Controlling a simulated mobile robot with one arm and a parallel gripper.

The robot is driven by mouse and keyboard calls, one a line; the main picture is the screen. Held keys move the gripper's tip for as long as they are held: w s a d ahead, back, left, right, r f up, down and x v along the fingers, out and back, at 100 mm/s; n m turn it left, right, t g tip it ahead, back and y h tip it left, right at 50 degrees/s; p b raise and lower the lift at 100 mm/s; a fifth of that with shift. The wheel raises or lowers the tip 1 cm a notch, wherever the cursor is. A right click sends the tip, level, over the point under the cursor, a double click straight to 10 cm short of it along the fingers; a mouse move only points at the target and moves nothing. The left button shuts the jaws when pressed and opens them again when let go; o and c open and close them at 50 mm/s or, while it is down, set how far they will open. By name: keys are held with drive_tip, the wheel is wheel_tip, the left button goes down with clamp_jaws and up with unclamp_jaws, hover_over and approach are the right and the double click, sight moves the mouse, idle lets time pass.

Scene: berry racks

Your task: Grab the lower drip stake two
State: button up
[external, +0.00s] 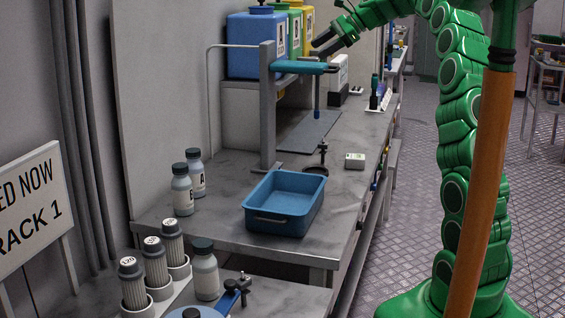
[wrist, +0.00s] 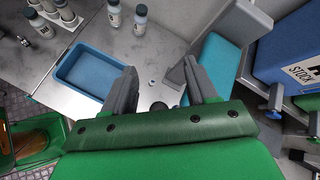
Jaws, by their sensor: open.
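My green gripper (external: 318,46) is open and empty, high over the bench beside the blue tank. In the wrist view my gripper (wrist: 160,88) shows two grey fingers spread apart. I cannot surely pick out drip stake two. A small dark upright piece on a round base (external: 322,156) stands on the bench, below and apart from my gripper. A teal bar (external: 300,67) sits on a grey post stand (external: 267,110), just below my gripper, with a thin rod hanging from it. The teal bar also shows in the wrist view (wrist: 216,58), beside the right finger.
A blue tray (external: 284,222) lies on the bench (external: 225,232), with white bottles (external: 182,190) to its left. A blue tank (external: 255,45) and green and yellow ones stand on a shelf behind. A small pale box (external: 355,160) lies near the bench's right edge.

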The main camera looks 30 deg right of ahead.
sight(327, 144)
drive_tip(key=shift+w+d+f+m+t, duration=1.2)
drive_tip(key=shift+w+d+m, duration=1.1)
drive_tip(key=shift+w+d, duration=1.3)
drive_tip(key=shift+w+d+f+m+t, duration=1.15)
drive_tip(key=shift+w+d+m, duration=1.15)
drive_tip(key=shift+w+d, duration=1.3)
drive_tip(key=f, duration=3.1)
drive_tip(key=shift+s+d+f, duration=0.3)
drive_tip(key=shift+s+d, duration=0.05)
drive_tip(key=shift+s, duration=0.05)
drive_tip(key=shift+x, duration=1.35)
drive_tip(key=shift+w+a+f, duration=0.35)
drive_tip(key=shift+w+f, duration=0.1)
drive_tip(key=shift+f, duration=0.2)
drive_tip(key=x, duration=0.2)
drive_tip(key=shift+w+a+f, duration=0.1)
drive_tip(key=shift+w+f, duration=0.2)
drive_tip(key=shift+w+a+f, duration=0.1)
drive_tip(key=shift+w+a, duration=0.15)
drive_tip(key=shift+w, duration=0.05)
